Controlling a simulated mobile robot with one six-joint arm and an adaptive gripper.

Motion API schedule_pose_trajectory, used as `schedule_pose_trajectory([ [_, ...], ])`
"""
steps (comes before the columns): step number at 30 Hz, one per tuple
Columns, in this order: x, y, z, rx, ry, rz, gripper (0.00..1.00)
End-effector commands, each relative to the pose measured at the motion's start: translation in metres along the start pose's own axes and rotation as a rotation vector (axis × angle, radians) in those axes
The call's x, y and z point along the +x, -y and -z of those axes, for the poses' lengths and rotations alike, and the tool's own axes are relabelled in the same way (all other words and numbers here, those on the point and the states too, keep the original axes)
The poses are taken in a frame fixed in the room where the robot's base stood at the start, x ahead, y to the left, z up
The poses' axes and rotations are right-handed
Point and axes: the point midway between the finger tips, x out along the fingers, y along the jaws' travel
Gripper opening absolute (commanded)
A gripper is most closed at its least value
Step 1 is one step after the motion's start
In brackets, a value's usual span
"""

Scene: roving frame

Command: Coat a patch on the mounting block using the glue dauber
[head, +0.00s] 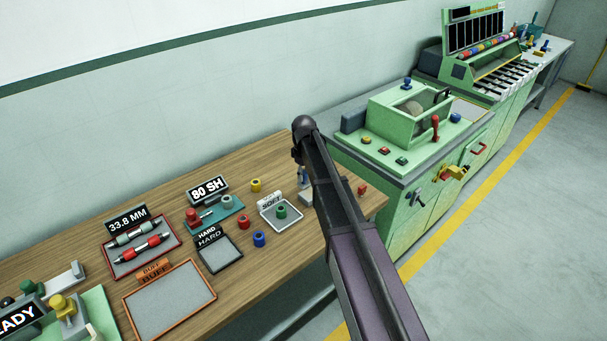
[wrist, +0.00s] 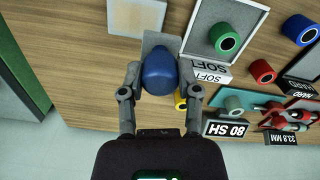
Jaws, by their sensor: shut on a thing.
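My gripper (wrist: 159,90) is shut on a dark blue rounded handle (wrist: 160,66), which I take to be the glue dauber's. Its lower end is hidden beneath it. A flat grey piece (wrist: 152,39) shows just behind the handle; I cannot tell if it is a holder. In the head view my arm covers most of the gripper, and a bit of blue and grey shows beside the arm over the wooden bench (head: 230,270). I cannot identify the mounting block for certain in either view.
A SOFT tray (head: 269,218) holding a green roller (head: 281,211), a yellow roller (head: 255,185), a red roller (head: 243,221) and a blue roller (head: 259,239) stand close by. An empty BUFF tray (head: 170,300) lies at front left. A green machine (head: 390,115) stands beyond the bench.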

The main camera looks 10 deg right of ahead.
Motion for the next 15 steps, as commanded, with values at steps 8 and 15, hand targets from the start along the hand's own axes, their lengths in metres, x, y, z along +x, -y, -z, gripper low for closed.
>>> schedule_pose_trajectory([
  [8,-0.022,0.000,0.000,0.000,0.000,0.000,0.05],
  [15,-0.028,0.000,0.000,0.000,0.000,0.000,0.05],
])
